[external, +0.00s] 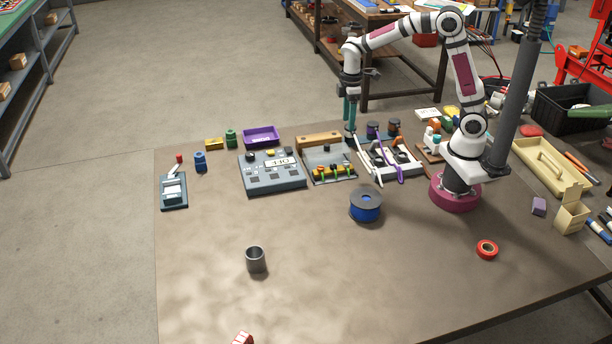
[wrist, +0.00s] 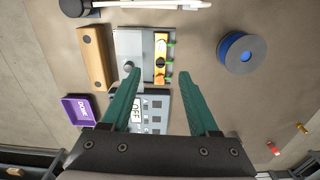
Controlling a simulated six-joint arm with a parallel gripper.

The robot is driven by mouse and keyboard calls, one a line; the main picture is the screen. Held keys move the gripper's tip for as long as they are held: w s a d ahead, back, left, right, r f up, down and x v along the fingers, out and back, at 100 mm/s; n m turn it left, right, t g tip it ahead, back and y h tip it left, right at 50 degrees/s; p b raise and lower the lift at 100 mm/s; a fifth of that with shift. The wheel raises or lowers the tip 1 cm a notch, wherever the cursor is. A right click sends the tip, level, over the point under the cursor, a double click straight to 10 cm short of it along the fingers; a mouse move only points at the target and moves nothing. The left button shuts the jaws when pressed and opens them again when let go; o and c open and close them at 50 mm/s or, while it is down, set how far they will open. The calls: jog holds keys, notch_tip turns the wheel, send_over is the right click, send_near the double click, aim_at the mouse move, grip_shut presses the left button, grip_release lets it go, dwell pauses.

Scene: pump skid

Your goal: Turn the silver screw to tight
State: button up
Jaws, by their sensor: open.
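A pale grey plate (external: 318,158) stands mid-table behind the spool; the plate also shows in the wrist view (wrist: 128,45). A round grey knob or screw head (wrist: 127,67) sits on it, beside my left fingertip in the picture; I cannot tell for sure that this is the silver screw, nor how tight it is. A yellow strip (wrist: 160,57) with small green and red parts runs along the plate's edge. My gripper (wrist: 158,74) has two teal fingers spread apart with nothing between them. In the external view my gripper (external: 350,126) points down, behind and right of the plate.
A blue spool (external: 366,206) is in front. White and purple strips lie over the fixture at right. The front table is mostly clear.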

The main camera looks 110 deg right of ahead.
aim_at(346, 164)
notch_tip(346, 164, down, 16)
jog(key=shift+a+r, duration=0.1)
jog(key=shift+r, duration=0.1)
grip_shut()
